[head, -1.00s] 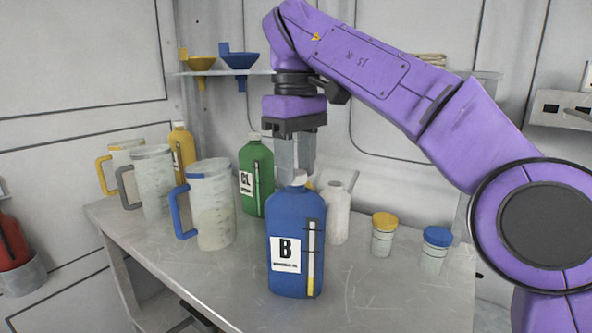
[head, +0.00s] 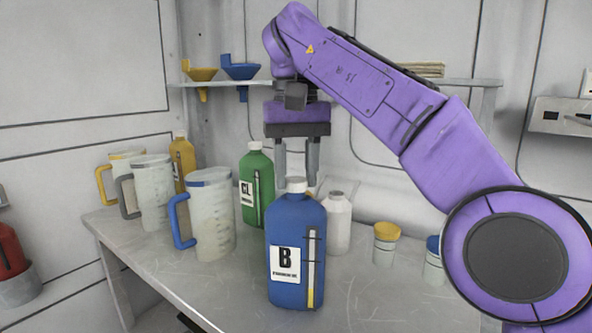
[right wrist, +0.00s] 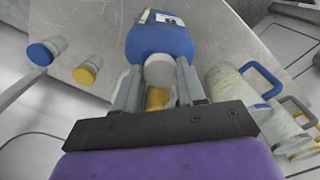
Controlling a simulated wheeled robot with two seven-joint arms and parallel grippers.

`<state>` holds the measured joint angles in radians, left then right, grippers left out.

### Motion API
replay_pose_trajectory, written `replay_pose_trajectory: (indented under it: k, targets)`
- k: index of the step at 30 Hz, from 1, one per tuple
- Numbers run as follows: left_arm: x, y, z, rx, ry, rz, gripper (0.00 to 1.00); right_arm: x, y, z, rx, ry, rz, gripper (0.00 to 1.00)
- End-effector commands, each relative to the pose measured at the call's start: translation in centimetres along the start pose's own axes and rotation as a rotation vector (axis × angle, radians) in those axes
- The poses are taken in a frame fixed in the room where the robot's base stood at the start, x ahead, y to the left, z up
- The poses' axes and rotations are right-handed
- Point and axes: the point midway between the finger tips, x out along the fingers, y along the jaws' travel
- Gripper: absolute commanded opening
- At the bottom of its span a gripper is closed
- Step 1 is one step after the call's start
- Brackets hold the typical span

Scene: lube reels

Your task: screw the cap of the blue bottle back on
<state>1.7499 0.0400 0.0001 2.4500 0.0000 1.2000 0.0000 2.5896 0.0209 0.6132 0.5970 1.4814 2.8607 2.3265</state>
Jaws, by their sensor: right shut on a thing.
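The blue bottle (head: 297,240), marked B, stands upright near the front of the bench. Its white cap (head: 297,184) sits at the bottle's mouth; I cannot tell how tightly it is seated. My right gripper (head: 298,179) points straight down over the bottle, with a finger on each side of the cap, shut on it. In the right wrist view the cap (right wrist: 160,69) shows between the fingertips, with the blue bottle (right wrist: 160,40) beyond. My left gripper is not in view.
Left of the bottle stand a blue-handled jug (head: 212,215), more jugs and a green bottle (head: 257,180). A white bottle (head: 338,225) stands close behind on the right. Yellow-lidded (head: 387,232) and blue-lidded (head: 433,245) jars are farther right. Funnels (head: 240,70) hang on a shelf.

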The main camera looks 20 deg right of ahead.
Motion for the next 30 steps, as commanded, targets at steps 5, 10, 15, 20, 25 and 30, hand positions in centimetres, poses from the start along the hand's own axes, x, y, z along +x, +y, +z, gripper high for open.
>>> replay_pose_trajectory:
  k: [5,10,15,20,25,30]
  targets:
    - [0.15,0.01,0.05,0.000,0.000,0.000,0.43,0.15,-0.05,-0.02,0.309,-0.001,0.002,0.07]
    - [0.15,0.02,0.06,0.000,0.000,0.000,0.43,0.14,-0.05,-0.03,0.420,-0.001,0.000,0.07]
    - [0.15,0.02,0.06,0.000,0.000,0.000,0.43,0.14,-0.06,-0.02,0.420,-0.001,0.001,0.07]
    - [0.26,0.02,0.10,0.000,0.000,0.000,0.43,0.20,-0.11,-0.03,0.659,0.000,0.001,0.07]
    - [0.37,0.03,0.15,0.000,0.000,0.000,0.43,0.45,-0.12,-0.09,0.808,-0.003,0.012,0.07]
    - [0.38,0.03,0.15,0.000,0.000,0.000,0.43,0.44,-0.17,-0.08,0.847,-0.008,0.005,0.07]
